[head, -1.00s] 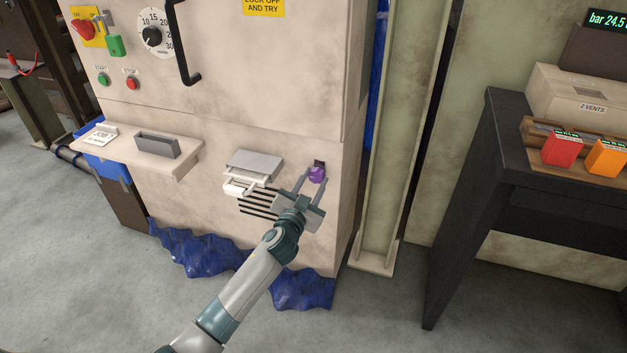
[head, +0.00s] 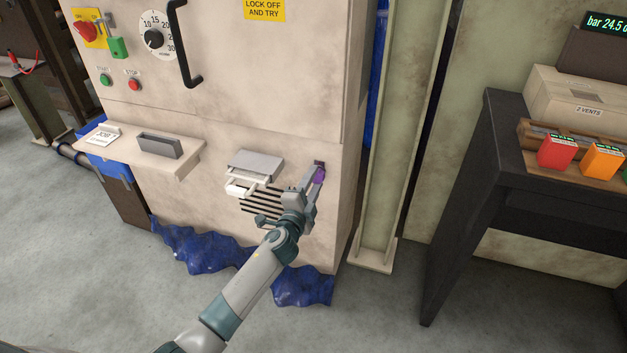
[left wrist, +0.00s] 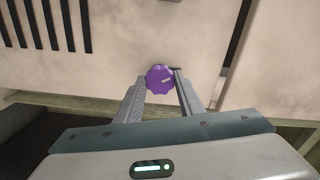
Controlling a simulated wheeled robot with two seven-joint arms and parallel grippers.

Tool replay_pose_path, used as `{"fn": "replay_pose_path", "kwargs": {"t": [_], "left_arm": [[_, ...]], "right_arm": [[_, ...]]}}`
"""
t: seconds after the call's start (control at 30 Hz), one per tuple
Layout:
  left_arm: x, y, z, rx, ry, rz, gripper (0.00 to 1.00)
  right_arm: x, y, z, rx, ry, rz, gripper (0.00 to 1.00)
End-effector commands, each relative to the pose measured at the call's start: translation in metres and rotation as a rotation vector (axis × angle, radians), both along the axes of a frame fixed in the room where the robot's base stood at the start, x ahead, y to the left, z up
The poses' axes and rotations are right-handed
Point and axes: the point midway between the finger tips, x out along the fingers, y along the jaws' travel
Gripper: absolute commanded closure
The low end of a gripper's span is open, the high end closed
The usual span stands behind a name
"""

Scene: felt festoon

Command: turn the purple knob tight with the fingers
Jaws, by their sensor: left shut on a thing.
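The purple knob (head: 319,174) sits low on the right side of the cream machine front, beside the black vent slots. In the left wrist view the scalloped knob (left wrist: 160,77) shows whole, with a small pale mark on its face. My left gripper (head: 316,178) is at the knob and hides part of it in the head view. In the left wrist view the left gripper (left wrist: 161,84) has one finger on each side of the knob, shut on it. My right gripper is not in view.
A small grey box with a white bracket (head: 253,168) juts out left of the knob. A shelf (head: 180,165) sticks out further left. A cream steel post (head: 385,180) stands right of the machine. Crumpled blue sheeting (head: 215,252) lies at its foot.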

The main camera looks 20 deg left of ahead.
Motion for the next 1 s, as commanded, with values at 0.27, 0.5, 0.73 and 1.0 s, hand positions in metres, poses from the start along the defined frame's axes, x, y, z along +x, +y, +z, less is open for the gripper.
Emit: {"fn": "replay_pose_path", "kwargs": {"t": [0.27,0.5,0.73,1.0], "left_arm": [[0.000,0.000,0.000,0.261,-0.008,-0.001,0.88],[0.000,0.000,0.000,0.436,-0.014,-0.001,0.88],[0.000,-0.001,-0.001,0.528,-0.017,-0.002,0.88],[0.000,-0.001,-0.001,0.555,-0.018,-0.002,0.88]], "right_arm": [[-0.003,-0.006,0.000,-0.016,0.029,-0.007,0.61],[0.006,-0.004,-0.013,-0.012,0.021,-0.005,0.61],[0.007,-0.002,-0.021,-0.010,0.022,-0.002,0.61],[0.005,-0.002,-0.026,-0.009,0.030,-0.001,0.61]]}}
